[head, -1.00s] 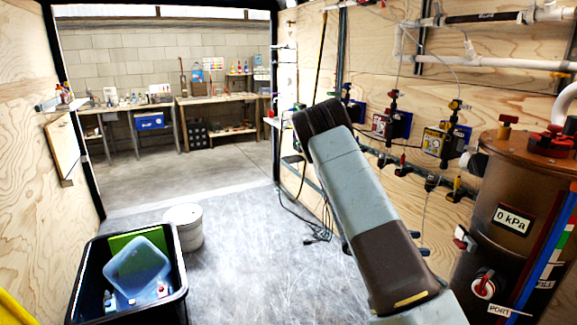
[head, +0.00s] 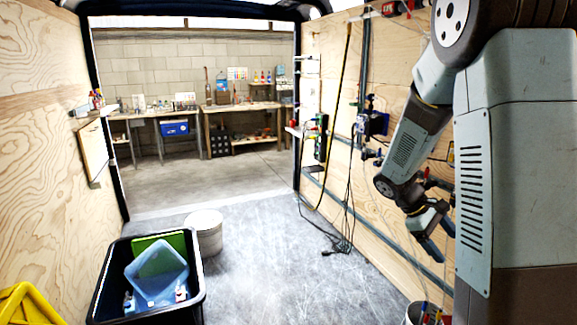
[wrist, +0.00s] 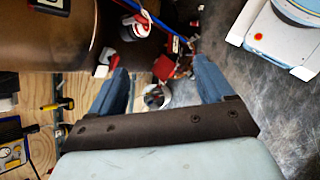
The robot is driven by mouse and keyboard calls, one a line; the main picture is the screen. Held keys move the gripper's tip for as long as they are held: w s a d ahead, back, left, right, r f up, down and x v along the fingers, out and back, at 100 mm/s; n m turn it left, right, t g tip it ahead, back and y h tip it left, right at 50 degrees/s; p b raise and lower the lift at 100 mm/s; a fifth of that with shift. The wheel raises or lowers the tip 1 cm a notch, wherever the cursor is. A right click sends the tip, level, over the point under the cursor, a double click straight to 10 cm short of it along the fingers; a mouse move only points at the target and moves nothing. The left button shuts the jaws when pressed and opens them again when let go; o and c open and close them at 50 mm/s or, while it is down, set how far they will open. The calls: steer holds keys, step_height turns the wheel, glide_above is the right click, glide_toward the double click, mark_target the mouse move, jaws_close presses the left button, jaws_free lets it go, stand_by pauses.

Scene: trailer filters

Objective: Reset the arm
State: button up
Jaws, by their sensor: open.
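My arm is folded at the right side of the head view, with its upper links large and close to the camera. The forearm hangs down along the right wall, and my gripper (head: 437,248) points downward at its end. In the wrist view my gripper (wrist: 163,78) has its two blue-grey fingers spread wide with nothing between them. Beyond and below the fingers is a white bucket (wrist: 163,97) with red and other small items in it. My arm hides much of the right wall in the head view.
A black bin (head: 192,300) with a green and a blue container stands at front left, with a white bucket (head: 207,232) behind it. Cables (head: 340,240) lie by the right wall. The middle floor is clear. Workbenches (head: 240,106) stand far back.

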steer(key=s+a+r+m+t+y, duration=0.6)
steer(key=s+a+r+t+y, duration=0.2)
steer(key=s+a+r, duration=0.7)
step_height(320, 180, up, 2)
steer(key=s+t, duration=0.1)
steer(key=s, duration=0.1)
steer(key=shift+s+a, duration=0.3)
